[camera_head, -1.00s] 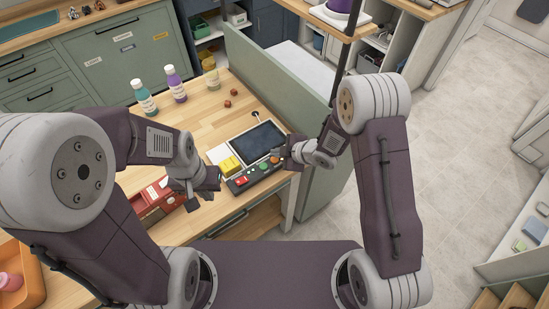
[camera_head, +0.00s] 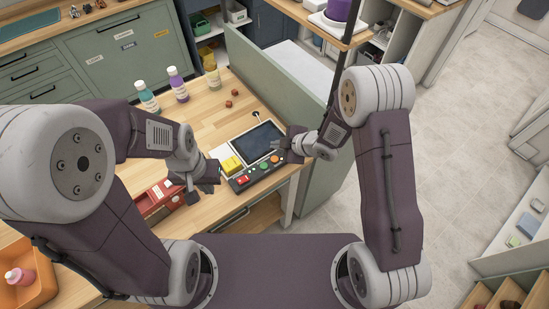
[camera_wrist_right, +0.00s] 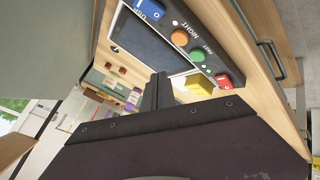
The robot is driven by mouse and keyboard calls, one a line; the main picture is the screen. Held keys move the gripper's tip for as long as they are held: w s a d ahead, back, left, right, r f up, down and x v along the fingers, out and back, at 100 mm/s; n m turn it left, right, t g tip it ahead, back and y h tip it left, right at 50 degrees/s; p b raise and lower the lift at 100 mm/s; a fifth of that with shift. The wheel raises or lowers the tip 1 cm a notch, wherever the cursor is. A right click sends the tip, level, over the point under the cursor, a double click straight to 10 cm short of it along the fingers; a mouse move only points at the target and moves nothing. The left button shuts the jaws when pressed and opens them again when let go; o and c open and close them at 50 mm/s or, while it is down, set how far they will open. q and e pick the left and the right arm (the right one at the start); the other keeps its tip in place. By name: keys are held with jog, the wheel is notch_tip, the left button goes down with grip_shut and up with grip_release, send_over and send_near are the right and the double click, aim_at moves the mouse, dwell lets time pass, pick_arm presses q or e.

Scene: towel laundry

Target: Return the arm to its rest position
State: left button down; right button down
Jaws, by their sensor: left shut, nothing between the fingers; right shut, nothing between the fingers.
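My right gripper (camera_head: 283,147) hangs over the right edge of the control panel, beside the dark screen (camera_head: 258,141). It is shut and empty, and its closed fingers (camera_wrist_right: 158,92) show in the right wrist view with the panel beyond them. My left gripper (camera_head: 205,190) is shut and empty, left of the panel's front corner and near the red box (camera_head: 160,196). The panel's button strip (camera_head: 256,173) has red, orange, green and blue buttons, and the right wrist view shows the orange button (camera_wrist_right: 180,56) clear of the fingers. The left gripper's fingertips are partly hard to make out.
A yellow block (camera_head: 231,164) sits left of the screen. Several bottles, including a purple one (camera_head: 178,86), stand at the back of the wooden counter (camera_head: 208,120). A green partition (camera_head: 285,90) rises along its right side. An orange tray (camera_head: 38,285) is at the lower left.

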jog(key=shift+w+d+f, duration=0.1)
jog(key=shift+f, duration=0.05)
jog(key=w+d+r+t+b, duration=0.3)
jog(key=w+r, duration=0.1)
jog(key=r, duration=0.2)
jog(key=s+d+r+m+h+b, duration=0.25)
jog(key=s+d+m+h, duration=0.25)
jog(key=d+m, duration=0.5)
jog(key=s+d+f+m+g, duration=0.2)
jog(key=s+f+m+g, duration=0.1)
jog(key=s, duration=0.6)
jog(key=s+d+f+m+g+h, duration=0.1)
jog(key=s+f+m+g, duration=0.2)
jog(key=s, duration=0.6)
jog(key=m+g, duration=0.2)
jog(key=m, duration=0.1)
jog(key=shift+s+d+f+h, duration=0.15)
jog(key=shift+d+h, duration=0.15)
jog(key=shift+d, duration=0.1)
jog(key=shift+s, duration=0.2)
